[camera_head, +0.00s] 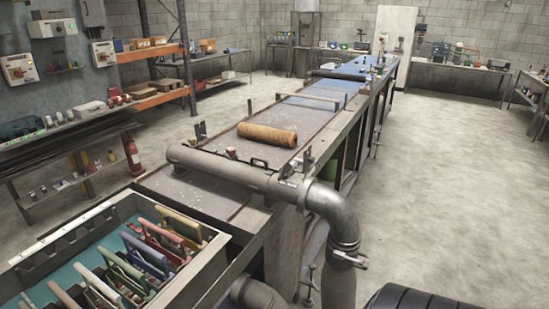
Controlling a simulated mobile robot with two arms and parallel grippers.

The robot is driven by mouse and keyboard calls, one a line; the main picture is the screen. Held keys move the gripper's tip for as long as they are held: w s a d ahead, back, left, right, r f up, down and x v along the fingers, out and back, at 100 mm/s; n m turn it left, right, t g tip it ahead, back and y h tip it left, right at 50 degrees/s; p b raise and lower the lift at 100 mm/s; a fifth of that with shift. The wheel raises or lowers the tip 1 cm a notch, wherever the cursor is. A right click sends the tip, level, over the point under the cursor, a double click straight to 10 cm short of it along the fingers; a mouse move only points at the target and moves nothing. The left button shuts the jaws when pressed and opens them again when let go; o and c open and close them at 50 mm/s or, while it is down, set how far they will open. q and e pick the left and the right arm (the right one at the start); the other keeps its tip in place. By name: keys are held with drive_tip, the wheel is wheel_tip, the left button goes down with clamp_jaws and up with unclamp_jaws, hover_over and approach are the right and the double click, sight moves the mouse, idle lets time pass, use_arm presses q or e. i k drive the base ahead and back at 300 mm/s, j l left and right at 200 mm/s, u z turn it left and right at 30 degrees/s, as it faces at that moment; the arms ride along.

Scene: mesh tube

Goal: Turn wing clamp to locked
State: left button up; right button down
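A grey metal pipe (215,165) runs across the bench, bends down at an elbow (325,200) and continues as a vertical pipe (339,288). Below the elbow, a metal clamp (350,259) goes around the vertical pipe, with a part sticking out to the right. It may be the wing clamp; I cannot tell whether it is locked. A smaller metal fitting with a handle (310,283) is left of the vertical pipe. Neither of my grippers is in view.
A brown roll (267,135) lies on the long bench (240,115). A bin with coloured handled pieces (150,250) fills the lower left. A black ribbed shape (420,298) is at the bottom edge. The floor (450,170) on the right is clear.

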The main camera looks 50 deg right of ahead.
sight(287, 169)
drive_tip(key=z, duration=1.65)
